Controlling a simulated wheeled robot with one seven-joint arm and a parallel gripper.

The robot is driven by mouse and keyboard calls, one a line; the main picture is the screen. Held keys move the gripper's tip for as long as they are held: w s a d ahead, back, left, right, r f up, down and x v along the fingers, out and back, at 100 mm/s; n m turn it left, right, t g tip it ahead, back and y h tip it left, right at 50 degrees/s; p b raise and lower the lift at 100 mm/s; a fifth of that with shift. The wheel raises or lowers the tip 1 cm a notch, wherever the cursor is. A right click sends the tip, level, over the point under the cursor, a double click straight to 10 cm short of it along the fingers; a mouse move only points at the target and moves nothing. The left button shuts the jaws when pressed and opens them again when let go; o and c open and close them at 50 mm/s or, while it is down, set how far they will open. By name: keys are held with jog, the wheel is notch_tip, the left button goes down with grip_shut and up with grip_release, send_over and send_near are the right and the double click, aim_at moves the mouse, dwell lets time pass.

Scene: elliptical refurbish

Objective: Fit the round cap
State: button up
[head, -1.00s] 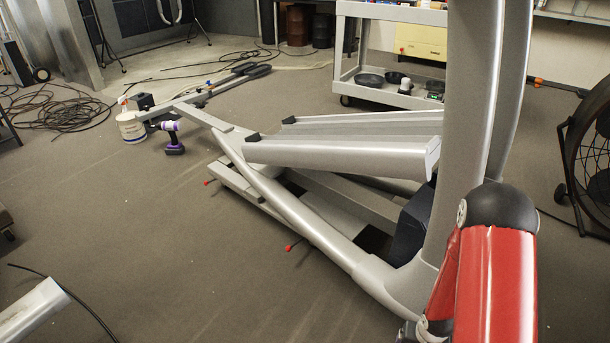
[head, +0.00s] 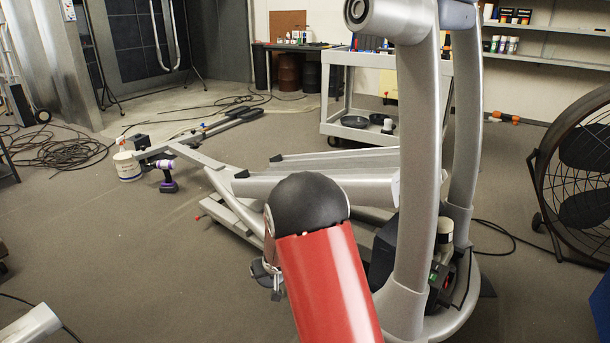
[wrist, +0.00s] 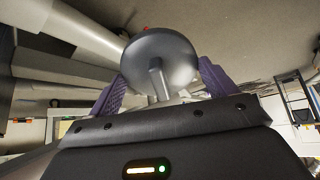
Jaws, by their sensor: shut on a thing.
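In the wrist view my gripper (wrist: 162,88) is shut on the round cap (wrist: 160,52), a dark grey disc with a stem between the purple fingers. The grey elliptical frame (head: 415,160) stands right of my arm, with two upright tubes. A round tube end (head: 357,10) with a dark hole juts left at its top.
A large black fan (head: 580,170) stands at the right. A white cart (head: 340,132) is behind the frame. A purple drill (head: 167,178) and a white bucket (head: 127,166) are on the floor at left. Cables (head: 60,148) lie further left. Floor at front left is mostly clear.

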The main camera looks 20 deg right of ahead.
jog(key=w+d+r+m+t+h, duration=0.1)
jog(key=w+r+m+h, duration=0.15)
jog(key=r, duration=1.05)
jog(key=w+d+r+m+t+h, duration=0.1)
jog(key=d+r+m+h, duration=0.2)
jog(key=r, duration=1)
jog(key=w+r+m+t+h, duration=0.1)
jog(key=w+r+m+h, duration=0.2)
jog(key=r, duration=1)
jog(key=s+d+r+m+g+h+p, duration=0.1)
jog(key=s+r+m+g+h, duration=0.35)
jog(key=r, duration=0.95)
jog(key=m+g+h+p, duration=0.1)
jog(key=m+g+h, duration=0.15)
jog(key=h, duration=0.25)
send_near(357, 6)
jog(key=shift+w+d+r, duration=0.1)
jog(key=shift+w+d, duration=0.05)
jog(key=shift+d, duration=0.7)
jog(key=shift+w+d+r, duration=0.1)
jog(key=shift+d+r, duration=0.05)
jog(key=shift+d, duration=0.7)
jog(key=shift+w+d+r, duration=0.1)
jog(key=shift+w+d, duration=0.05)
jog(key=shift+d, duration=0.65)
jog(key=shift+f, duration=0.15)
jog(key=shift+w+d+b, duration=0.1)
jog(key=shift+d+b, duration=0.25)
jog(key=shift+d, duration=0.3)
